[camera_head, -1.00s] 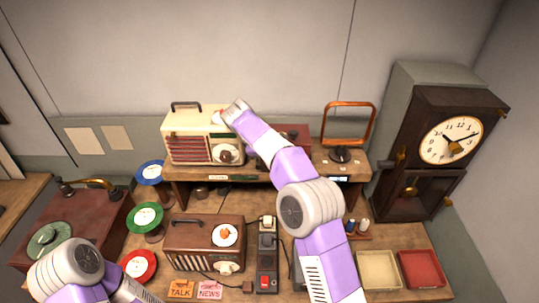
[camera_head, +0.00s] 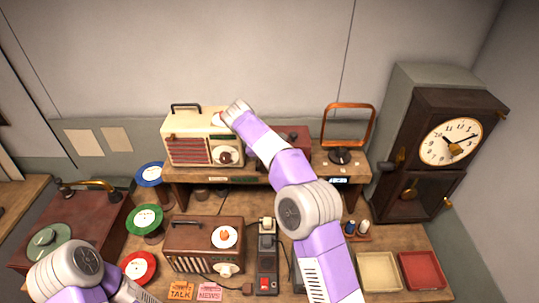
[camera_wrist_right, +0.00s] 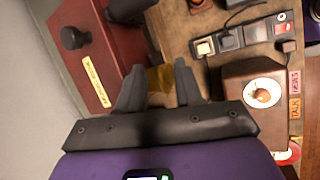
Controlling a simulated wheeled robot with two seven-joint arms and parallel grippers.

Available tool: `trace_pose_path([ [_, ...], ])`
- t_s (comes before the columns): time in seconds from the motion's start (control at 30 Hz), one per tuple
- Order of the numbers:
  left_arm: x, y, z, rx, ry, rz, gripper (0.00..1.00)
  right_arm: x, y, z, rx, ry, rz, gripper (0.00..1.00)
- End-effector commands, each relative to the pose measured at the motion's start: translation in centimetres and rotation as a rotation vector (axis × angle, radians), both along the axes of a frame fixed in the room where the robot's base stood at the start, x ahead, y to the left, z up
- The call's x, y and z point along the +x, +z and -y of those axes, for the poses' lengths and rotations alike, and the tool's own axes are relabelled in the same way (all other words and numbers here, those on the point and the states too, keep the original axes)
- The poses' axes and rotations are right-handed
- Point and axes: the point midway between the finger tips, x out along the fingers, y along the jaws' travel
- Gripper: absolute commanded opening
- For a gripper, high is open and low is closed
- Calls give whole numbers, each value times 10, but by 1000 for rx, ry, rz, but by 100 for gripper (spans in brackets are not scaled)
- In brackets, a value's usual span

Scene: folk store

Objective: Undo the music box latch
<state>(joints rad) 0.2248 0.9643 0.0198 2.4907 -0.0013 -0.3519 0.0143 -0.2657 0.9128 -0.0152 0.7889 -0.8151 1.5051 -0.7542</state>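The music box appears to be the dark red box (camera_head: 296,135) on the upper shelf, mostly hidden behind my right arm in the head view. In the right wrist view, the red box (camera_wrist_right: 112,48) fills the upper left, with a black knob and a cream label with small text on it. My right gripper (camera_wrist_right: 158,80) is open beside the box, its two dark fingers apart. A brass-yellow piece (camera_wrist_right: 160,78) shows between the fingers; I cannot tell if it is the latch or if they touch it. My left arm is at the lower left in the head view, its gripper out of view.
A cream radio (camera_head: 190,150) stands left of my right forearm, and a framed stand (camera_head: 345,125) to its right. Below are a brown radio (camera_head: 185,245) and a switch strip (camera_head: 266,270). A wall-side clock (camera_head: 425,170) and two trays (camera_head: 380,272) are at right.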

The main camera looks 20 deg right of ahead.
Motion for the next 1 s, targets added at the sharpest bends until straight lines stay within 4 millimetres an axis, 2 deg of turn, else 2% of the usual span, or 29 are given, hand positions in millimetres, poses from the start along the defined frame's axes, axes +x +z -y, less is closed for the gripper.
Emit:
trace_pose_path([
  [0.13, 0, 0, 0, 0, 0, 0, 72, -1, 8, -4, 0, 1, 1, 35],
  [0.4, 0, 0, 0, 0, 0, 0, 72, -8, 46, -24, 1, 1, 4, 35],
  [0.5, 0, 0, 0, 0, 0, 0, 72, -9, 54, -27, -1, -1, 2, 35],
  [0.7, 0, 0, 0, 0, 0, 0, 72, -11, 65, -32, 0, -1, 1, 35],
  [1.0, 0, 0, 0, 0, 0, 0, 72, -12, 67, -33, -1, 0, 0, 35],
])
